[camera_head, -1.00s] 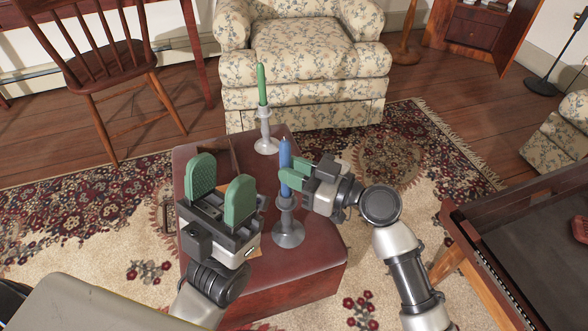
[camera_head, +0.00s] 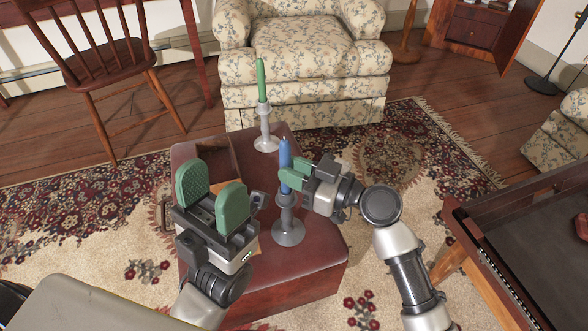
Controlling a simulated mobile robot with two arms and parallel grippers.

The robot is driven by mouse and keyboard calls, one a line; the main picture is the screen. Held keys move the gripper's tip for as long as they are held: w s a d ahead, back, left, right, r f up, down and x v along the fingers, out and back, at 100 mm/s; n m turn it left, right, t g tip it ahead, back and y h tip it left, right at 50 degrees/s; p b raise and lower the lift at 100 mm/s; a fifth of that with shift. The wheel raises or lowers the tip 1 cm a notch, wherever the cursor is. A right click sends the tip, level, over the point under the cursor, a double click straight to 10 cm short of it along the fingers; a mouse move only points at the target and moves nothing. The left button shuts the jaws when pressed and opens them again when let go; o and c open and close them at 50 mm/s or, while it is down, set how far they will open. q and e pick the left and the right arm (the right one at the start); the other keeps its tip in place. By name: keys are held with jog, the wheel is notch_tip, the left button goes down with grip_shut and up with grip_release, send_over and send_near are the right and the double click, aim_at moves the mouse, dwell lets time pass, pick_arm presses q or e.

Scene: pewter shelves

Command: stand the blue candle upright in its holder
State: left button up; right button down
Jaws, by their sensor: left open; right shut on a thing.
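The blue candle (camera_head: 285,160) is upright, its lower end at the top of a grey holder (camera_head: 288,225) on the red-topped chest (camera_head: 315,258). Whether its base is fully seated is hidden by the fingers. My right gripper (camera_head: 288,178) is shut on the blue candle from the right, low on its length. My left gripper (camera_head: 213,197) is open and empty, with green pads pointing up, left of the holder and over the chest's left part.
A green candle (camera_head: 261,80) stands in a second pale holder (camera_head: 266,130) at the chest's far end. A floral armchair (camera_head: 305,60) is behind it, a wooden chair (camera_head: 105,55) at the left. A dark table (camera_head: 520,230) is at the right.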

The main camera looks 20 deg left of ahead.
jog(key=shift+f+b, duration=0.6)
jog(key=shift+b, duration=0.05)
dwell(0.3)
jog(key=c, duration=1)
grip_release()
jog(key=shift+o, duration=0.2)
jog(key=s+d+p, duration=0.1)
jog(key=s+d, duration=0.1)
jog(key=d, duration=0.8)
jog(key=shift+d, duration=0.3)
jog(key=shift+s, duration=0.15)
